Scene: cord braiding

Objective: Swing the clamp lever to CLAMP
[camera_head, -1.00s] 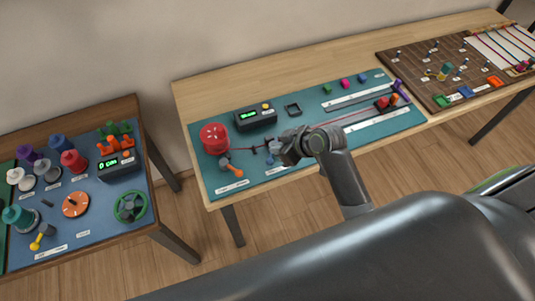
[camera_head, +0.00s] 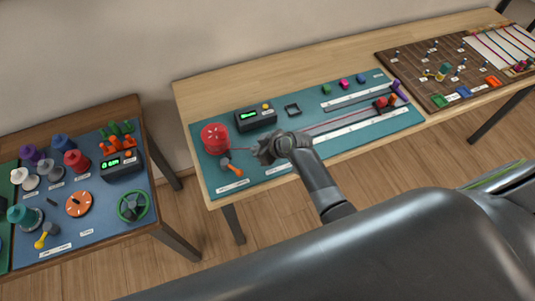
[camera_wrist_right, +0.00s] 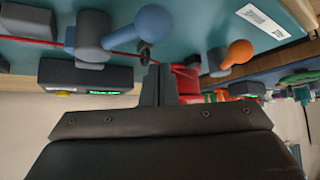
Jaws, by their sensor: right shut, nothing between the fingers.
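My right gripper (camera_head: 262,151) is shut and empty, low over the teal board (camera_head: 300,168). Its closed fingers also show in the right wrist view (camera_wrist_right: 156,82). There, a grey lever with a blue handle (camera_wrist_right: 150,25) is just beside the fingertips; I cannot tell whether they touch. In the head view my gripper hides this lever. A second lever with an orange handle (camera_head: 233,169) stands in front of the red spool (camera_head: 214,138); it also shows in the wrist view (camera_wrist_right: 236,52). The labels are too small to read, so I cannot tell which position the lever is in.
A dark counter box (camera_head: 256,118) stands behind. A blue-topped station (camera_head: 90,220) is on the left table, and a brown pegboard (camera_head: 430,72) is at the right.

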